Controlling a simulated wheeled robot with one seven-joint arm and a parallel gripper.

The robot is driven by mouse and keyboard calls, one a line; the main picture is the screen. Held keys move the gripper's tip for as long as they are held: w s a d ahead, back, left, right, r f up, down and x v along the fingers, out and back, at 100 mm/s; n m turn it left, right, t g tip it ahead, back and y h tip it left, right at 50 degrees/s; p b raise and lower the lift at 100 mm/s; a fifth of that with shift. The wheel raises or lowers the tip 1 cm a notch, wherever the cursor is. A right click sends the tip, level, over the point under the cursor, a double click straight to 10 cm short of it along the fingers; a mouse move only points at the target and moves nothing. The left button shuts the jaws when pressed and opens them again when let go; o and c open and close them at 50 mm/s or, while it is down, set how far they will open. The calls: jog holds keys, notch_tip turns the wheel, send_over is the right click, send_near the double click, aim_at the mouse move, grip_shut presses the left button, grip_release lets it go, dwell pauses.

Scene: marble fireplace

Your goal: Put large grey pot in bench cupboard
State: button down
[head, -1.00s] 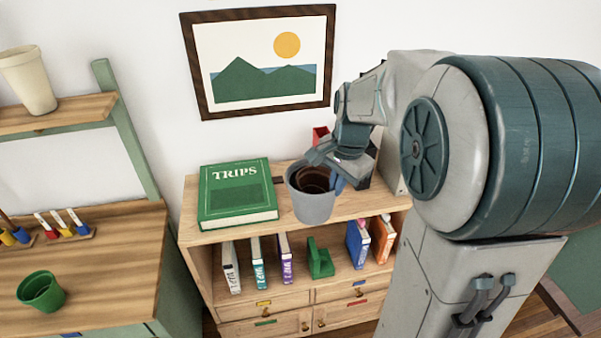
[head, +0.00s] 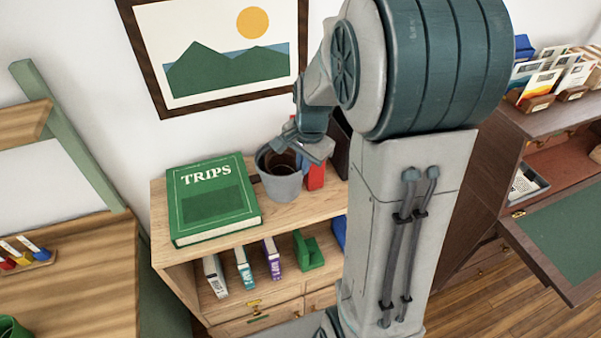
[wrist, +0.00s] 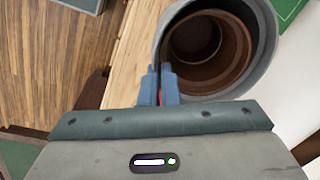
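The large grey pot (head: 279,184) is upright at the top of a light wooden bookcase, right of a big green book. Brown pots show inside it in the wrist view (wrist: 205,45). My gripper (head: 300,150) is at the pot's right side. In the wrist view its two blue fingers (wrist: 160,80) are close together at the pot's rim, one on each side of the wall. Whether the pot's base touches the bookcase top is unclear. The wooden bench (head: 75,265) with a green leg is at left; no cupboard opening on it shows.
The green TRIPS book (head: 215,195) lies left of the pot, and a red object (head: 316,177) stands right of it. The bookcase (head: 190,290) holds several books. A dark desk with a lowered green flap (head: 575,225) is at right. Wooden floor (head: 470,315) shows between.

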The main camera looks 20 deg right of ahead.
jog(key=shift+f, duration=1.95)
jog(key=shift+f, duration=0.15)
jog(key=c, duration=1.7)
grip_release()
